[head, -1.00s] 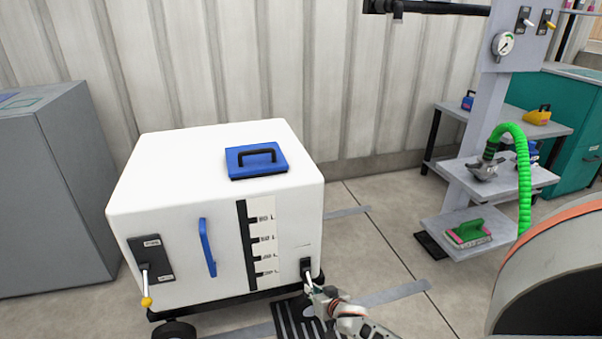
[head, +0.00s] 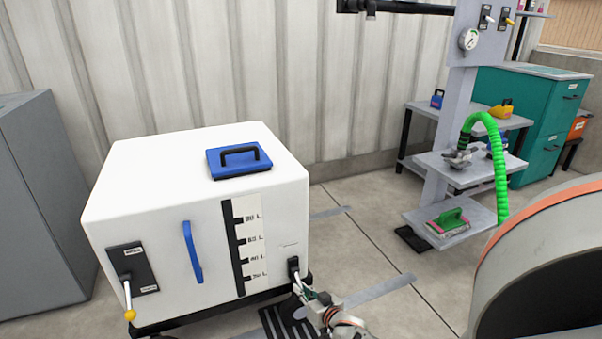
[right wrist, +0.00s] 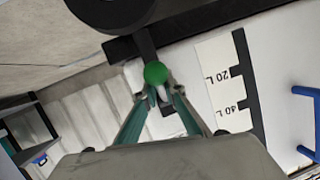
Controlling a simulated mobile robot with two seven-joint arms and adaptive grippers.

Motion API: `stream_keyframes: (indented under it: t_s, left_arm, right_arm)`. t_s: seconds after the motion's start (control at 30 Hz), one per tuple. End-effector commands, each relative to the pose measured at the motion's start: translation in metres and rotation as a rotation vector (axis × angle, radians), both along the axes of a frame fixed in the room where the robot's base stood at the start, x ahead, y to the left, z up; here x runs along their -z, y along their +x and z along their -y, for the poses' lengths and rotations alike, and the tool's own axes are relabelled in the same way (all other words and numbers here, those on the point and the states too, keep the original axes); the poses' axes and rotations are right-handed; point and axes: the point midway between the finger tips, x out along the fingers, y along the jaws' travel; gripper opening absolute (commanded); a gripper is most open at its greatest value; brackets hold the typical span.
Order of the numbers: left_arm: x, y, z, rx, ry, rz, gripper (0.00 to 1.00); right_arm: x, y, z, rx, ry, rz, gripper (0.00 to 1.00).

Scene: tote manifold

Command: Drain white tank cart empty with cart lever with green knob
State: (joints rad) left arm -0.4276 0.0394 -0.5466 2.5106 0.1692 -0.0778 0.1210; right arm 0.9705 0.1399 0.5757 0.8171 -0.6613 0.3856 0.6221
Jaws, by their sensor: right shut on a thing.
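The white tank cart (head: 165,245) stands at the left in the head view, with a blue lid (head: 240,160) on top and a dark level strip (head: 234,247) beside litre marks. The strip's level cannot be told. My right gripper (head: 308,299) is at the cart's lower right front corner. In the right wrist view its fingers (right wrist: 160,96) are shut on the cart lever (right wrist: 165,103), just by its green knob (right wrist: 155,73). The knob is hidden in the head view. My left gripper is not in view.
A second lever with a yellow knob (head: 129,301) is at the cart's front left, near a blue handle (head: 193,252). A black floor grate (head: 275,323) lies below the cart's right corner. A grey cabinet (head: 45,200) stands left. A stand with a green hose (head: 501,180) is right.

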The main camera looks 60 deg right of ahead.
Motion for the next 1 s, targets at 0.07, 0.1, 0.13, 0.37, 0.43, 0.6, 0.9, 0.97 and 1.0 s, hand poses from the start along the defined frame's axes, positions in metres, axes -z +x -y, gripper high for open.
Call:
stream_keyframes:
  t_s: [0.07,0.1,0.13,0.37,0.43,0.6,0.9,0.97,1.0]
  left_arm:
    - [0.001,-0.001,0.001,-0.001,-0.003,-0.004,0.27]
    - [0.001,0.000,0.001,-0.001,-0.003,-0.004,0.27]
    - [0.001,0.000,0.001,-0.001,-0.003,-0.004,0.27]
    - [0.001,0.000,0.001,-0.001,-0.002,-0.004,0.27]
    - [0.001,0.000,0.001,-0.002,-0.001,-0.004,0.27]
    - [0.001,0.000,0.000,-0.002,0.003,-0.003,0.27]
    - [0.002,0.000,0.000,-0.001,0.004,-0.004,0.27]
    - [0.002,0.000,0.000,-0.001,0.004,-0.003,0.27]
    - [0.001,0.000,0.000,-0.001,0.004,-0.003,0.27]
  right_arm:
    - [0.011,-0.004,-0.006,-0.004,0.005,-0.022,0.00]
    - [0.011,-0.004,-0.006,-0.004,0.005,-0.022,0.00]
    - [0.011,-0.004,-0.006,-0.004,0.005,-0.022,0.00]
    - [0.010,-0.004,-0.005,-0.004,0.004,-0.022,0.27]
    - [0.009,-0.004,-0.004,-0.003,0.004,-0.019,0.27]
    - [0.005,-0.002,-0.002,-0.001,0.002,-0.012,0.27]
    - [0.000,-0.014,-0.006,-0.001,-0.002,-0.010,0.27]
    - [-0.002,-0.020,-0.009,-0.002,-0.001,-0.011,0.27]
    - [-0.004,-0.024,-0.012,-0.003,0.000,-0.010,0.27]
